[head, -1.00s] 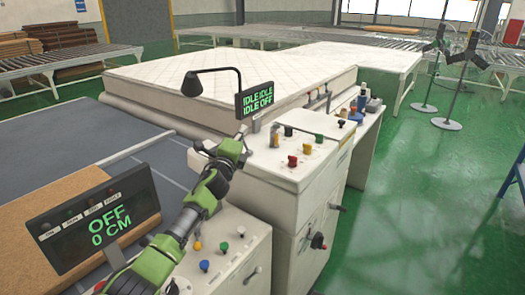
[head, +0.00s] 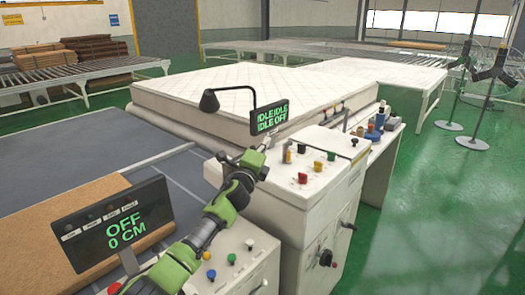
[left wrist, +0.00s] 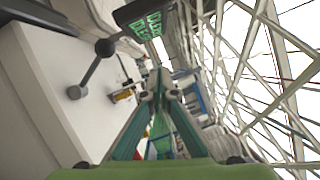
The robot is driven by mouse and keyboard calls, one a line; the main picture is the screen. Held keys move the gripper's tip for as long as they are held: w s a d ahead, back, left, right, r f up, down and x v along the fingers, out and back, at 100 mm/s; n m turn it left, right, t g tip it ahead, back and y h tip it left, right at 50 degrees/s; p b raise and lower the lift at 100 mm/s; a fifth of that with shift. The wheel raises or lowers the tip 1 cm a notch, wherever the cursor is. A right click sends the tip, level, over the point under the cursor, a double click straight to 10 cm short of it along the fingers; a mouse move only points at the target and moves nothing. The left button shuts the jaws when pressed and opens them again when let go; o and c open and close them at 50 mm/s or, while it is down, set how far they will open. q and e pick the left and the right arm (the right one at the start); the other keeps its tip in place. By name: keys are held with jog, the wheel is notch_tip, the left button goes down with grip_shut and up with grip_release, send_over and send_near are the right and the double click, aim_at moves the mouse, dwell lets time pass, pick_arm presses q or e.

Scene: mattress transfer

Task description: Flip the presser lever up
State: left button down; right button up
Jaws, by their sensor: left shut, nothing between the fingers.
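A grey lever with a dark round knob (left wrist: 92,68) stands out from a white cabinet face at the left of the left wrist view; it is the only lever clear there, and no label is legible. In the head view I cannot pick it out surely near my gripper. My left gripper (head: 262,147) is at the near left edge of the white control cabinet (head: 325,190), just below the small display. In the left wrist view its fingers (left wrist: 158,84) are together and empty, to the right of the lever and apart from it. My right gripper is out of view.
The green-lettered IDLE display (head: 269,117) and black lamp (head: 210,101) are close to my gripper. Coloured knobs (head: 303,178) cover the cabinet top. A mattress (head: 220,90) lies behind. Another display (head: 112,224) reads OFF, 0 CM. Green floor (head: 430,220) is open at right.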

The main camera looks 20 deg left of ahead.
pick_arm(q)
jog(key=s+a+r, duration=0.1)
jog(key=s, duration=0.7)
jog(key=shift+s+r+b, duration=0.15)
jog(key=shift+s+b, duration=0.2)
jog(key=shift+b, duration=0.05)
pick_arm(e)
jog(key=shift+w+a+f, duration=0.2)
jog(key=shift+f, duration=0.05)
pick_arm(q)
jog(key=shift+r, duration=0.1)
